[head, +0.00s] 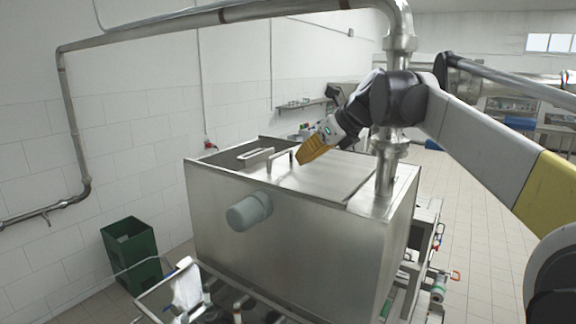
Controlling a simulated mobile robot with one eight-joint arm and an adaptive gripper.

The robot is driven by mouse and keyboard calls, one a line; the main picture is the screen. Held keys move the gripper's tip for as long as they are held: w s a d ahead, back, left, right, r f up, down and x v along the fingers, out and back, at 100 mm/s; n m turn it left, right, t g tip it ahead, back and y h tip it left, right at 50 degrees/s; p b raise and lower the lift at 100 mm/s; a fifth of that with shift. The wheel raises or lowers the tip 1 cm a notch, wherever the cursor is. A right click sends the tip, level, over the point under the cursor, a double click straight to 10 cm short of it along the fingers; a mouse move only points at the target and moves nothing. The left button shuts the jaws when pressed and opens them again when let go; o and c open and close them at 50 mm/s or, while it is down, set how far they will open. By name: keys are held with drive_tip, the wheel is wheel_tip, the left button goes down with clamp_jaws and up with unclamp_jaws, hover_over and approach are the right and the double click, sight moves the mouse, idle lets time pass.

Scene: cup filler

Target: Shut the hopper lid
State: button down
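The hopper (290,243) is a large stainless steel box in the middle of the head view. Its flat metal lid (320,180) lies across much of the top. At the left end of the top there is a dark opening (225,158), so the hopper is not fully covered. A thin upright handle (281,158) stands near the lid's left part. My gripper (301,160), with yellow fingers, points down and left just right of this handle. I cannot tell whether it touches the handle or whether its fingers are apart.
A thick steel pipe (388,165) rises at the hopper's right end and runs overhead to the left wall. A grey round cap (249,211) sticks out of the hopper's front. A green bin (130,255) stands on the floor at the left. Open floor lies at the right.

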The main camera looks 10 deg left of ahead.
sight(269, 174)
drive_tip(key=p+x, duration=0.1)
drive_tip(key=x, duration=0.8)
drive_tip(key=shift+w+a+p, duration=0.1)
drive_tip(key=shift+a+p, duration=0.1)
drive_tip(key=shift+p, duration=0.15)
drive_tip(key=w+a, duration=0.1)
drive_tip(key=a+p, duration=0.1)
drive_tip(key=shift+w+a+f, duration=0.2)
drive_tip(key=shift+w+a, duration=0.15)
drive_tip(key=shift+a, duration=0.05)
drive_tip(key=shift+w+a+f, duration=0.15)
drive_tip(key=shift+w+a, duration=0.15)
drive_tip(key=shift+a, duration=0.2)
drive_tip(key=shift+d, duration=0.1)
